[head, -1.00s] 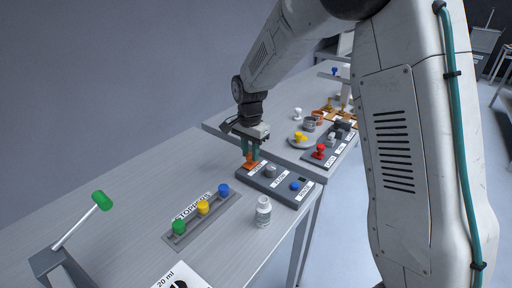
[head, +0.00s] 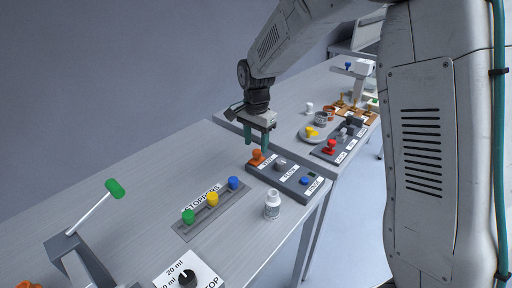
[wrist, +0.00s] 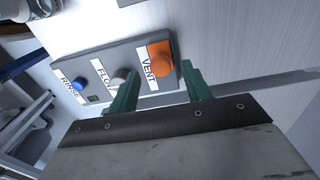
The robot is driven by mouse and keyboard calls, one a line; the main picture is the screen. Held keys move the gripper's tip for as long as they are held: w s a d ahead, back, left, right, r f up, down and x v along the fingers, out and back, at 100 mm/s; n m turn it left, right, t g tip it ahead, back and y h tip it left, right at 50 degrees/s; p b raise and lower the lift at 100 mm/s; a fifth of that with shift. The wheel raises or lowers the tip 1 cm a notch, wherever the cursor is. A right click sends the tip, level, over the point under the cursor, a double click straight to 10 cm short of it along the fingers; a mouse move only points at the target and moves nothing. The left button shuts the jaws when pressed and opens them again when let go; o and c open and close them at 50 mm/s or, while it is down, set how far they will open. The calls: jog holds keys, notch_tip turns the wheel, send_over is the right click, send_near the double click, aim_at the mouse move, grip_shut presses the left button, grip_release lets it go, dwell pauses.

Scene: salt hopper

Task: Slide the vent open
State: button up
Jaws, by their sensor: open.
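The vent control is an orange knob (head: 257,155) on a grey panel (head: 268,172) near the table's edge. In the wrist view the orange knob (wrist: 159,55) stands at the panel's end beside a label reading VENT. My gripper (head: 257,147) is open, with its two green fingers pointing down above and close to the knob. In the wrist view the fingers (wrist: 158,82) are spread, with the knob seen beyond the gap between them. Nothing is held. I cannot tell the exact gap between the fingertips and the knob.
The same panel has a grey FLOW knob (head: 280,164) and a blue RINSE button (head: 304,181). A white bottle (head: 272,205) stands just in front. A stopper rack (head: 211,211) lies to the left. A second panel with a red knob (head: 330,146) is behind right.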

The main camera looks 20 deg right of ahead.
aim_at(256, 152)
notch_tip(256, 152, up, 5)
jog(key=shift+r, duration=0.1)
dwell(0.4)
jog(key=shift+n, duration=0.4)
jog(key=s+d+r+n, duration=0.2)
jog(key=s+n, duration=0.1)
jog(key=s, duration=0.8)
jog(key=s+d+r+n+t, duration=0.1)
jog(key=s+d+r+n, duration=0.2)
jog(key=s, duration=0.9)
jog(key=s+d+r+n, duration=0.3)
jog(key=s+n, duration=0.1)
jog(key=s, duration=0.8)
jog(key=shift+o, duration=0.4)
dwell(1.0)
